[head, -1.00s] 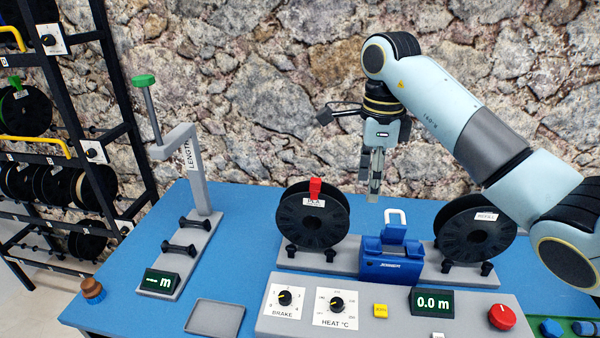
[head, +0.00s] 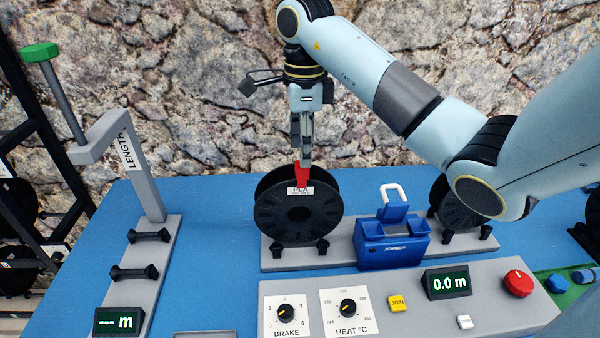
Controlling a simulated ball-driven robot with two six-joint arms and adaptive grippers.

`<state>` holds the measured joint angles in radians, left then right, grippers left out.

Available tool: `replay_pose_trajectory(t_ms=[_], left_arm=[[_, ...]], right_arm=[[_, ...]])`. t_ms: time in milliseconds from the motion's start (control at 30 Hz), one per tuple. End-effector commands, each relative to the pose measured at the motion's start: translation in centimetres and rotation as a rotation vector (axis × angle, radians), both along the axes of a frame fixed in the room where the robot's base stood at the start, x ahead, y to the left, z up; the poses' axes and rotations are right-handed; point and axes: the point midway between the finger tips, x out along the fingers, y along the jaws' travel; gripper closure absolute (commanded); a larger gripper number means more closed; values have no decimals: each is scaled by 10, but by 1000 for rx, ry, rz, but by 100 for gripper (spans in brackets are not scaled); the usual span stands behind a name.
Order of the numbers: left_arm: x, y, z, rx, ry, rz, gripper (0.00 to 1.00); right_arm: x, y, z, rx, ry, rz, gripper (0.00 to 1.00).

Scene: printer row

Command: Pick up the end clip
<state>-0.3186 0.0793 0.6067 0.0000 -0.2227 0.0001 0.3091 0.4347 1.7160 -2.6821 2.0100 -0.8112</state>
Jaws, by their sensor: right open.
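The end clip (head: 302,176) is a small red piece on the top rim of the black spool labelled PLA (head: 299,214). My right gripper (head: 303,160) points straight down, with its fingertips right at the top of the clip. The fingers partly overlap the clip in this view, so I cannot tell whether they touch it. The right gripper is open. My left gripper is not in view.
A blue joiner (head: 391,246) stands right of the spool, with a second black spool (head: 462,205) beyond it, partly behind my arm. A control panel (head: 400,312) lies in front. A grey length stand (head: 150,255) is at left.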

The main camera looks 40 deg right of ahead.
Motion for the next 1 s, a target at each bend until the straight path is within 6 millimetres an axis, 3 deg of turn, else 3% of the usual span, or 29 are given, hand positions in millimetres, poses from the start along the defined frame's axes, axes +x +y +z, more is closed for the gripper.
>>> replay_pose_trajectory(t_ms=[167,267,433,667,1000], left_arm=[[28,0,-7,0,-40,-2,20],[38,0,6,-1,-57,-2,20],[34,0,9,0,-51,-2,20],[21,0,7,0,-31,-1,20],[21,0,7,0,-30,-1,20]], right_arm=[[0,3,-19,1,3,0,48],[0,6,-31,2,4,-1,48],[1,5,-51,-1,1,0,48],[1,5,-55,-1,-1,0,48],[1,5,-54,-1,-1,0,88]])
